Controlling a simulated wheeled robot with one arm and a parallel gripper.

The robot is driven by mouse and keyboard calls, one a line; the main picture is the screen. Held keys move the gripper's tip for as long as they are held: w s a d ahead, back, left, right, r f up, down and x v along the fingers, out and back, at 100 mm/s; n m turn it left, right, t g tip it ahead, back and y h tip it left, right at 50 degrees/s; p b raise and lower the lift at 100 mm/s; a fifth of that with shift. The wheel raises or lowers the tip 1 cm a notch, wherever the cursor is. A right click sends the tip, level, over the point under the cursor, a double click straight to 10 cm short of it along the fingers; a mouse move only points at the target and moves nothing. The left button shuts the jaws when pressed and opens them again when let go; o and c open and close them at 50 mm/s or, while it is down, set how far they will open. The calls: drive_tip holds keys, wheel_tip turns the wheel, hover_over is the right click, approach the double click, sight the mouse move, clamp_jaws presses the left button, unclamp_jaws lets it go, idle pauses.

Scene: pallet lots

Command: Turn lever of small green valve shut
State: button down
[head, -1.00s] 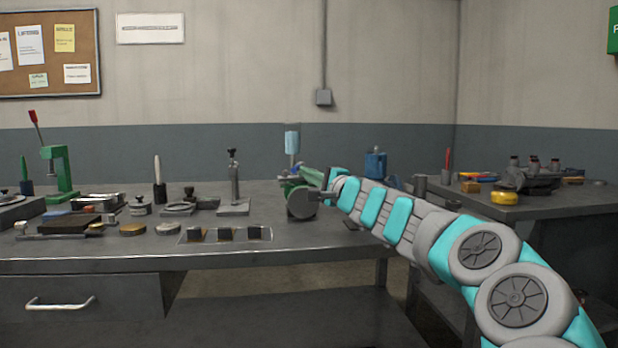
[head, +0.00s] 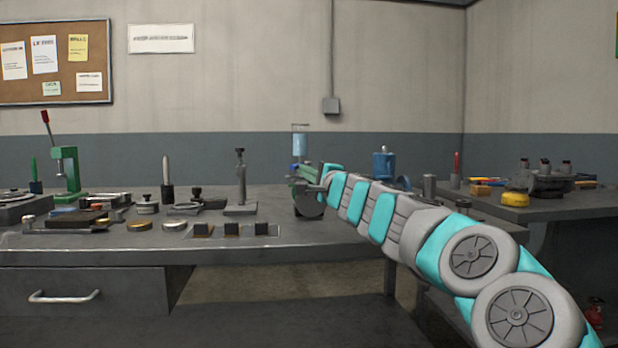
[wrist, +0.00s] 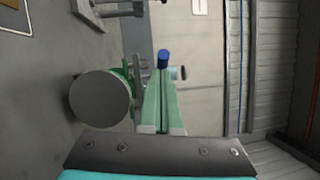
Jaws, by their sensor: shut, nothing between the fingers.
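The small green valve (head: 297,184) stands at the right end of the long workbench, with a dark grey round flange facing me. In the wrist view its grey disc (wrist: 100,98) fills the left middle, with green body showing behind it. A blue piece (wrist: 163,58), which looks like the lever's grip, shows just past my fingertips; I cannot tell whether they touch it. My gripper (wrist: 162,80) has pale green fingers closed together, with nothing between them, close beside the valve. In the head view my arm and gripper partly hide the valve, and the lever's angle is unclear.
A clear bottle with blue liquid (head: 300,143) stands behind the valve. Small tools and a green press (head: 68,170) occupy the bench's left. A second bench (head: 560,207) stands at right.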

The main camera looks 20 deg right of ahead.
drive_tip(key=a+m+h, duration=0.1)
drive_tip(key=h, duration=0.2)
drive_tip(key=w+a+m+h+b, duration=0.1)
drive_tip(key=m+h, duration=0.1)
drive_tip(key=w+a+m+g+h+b, duration=0.1)
drive_tip(key=h, duration=0.2)
drive_tip(key=shift+m+h, duration=0.3)
drive_tip(key=shift+m, duration=0.1)
drive_tip(key=w+a+m+g+h+p, duration=0.2)
drive_tip(key=w+m+g+h+p, duration=0.3)
drive_tip(key=h+p, duration=0.3)
drive_tip(key=shift+w+a+m+g+p, duration=0.4)
drive_tip(key=shift+m+g, duration=0.2)
drive_tip(key=shift+m, duration=0.1)
idle(0.4)
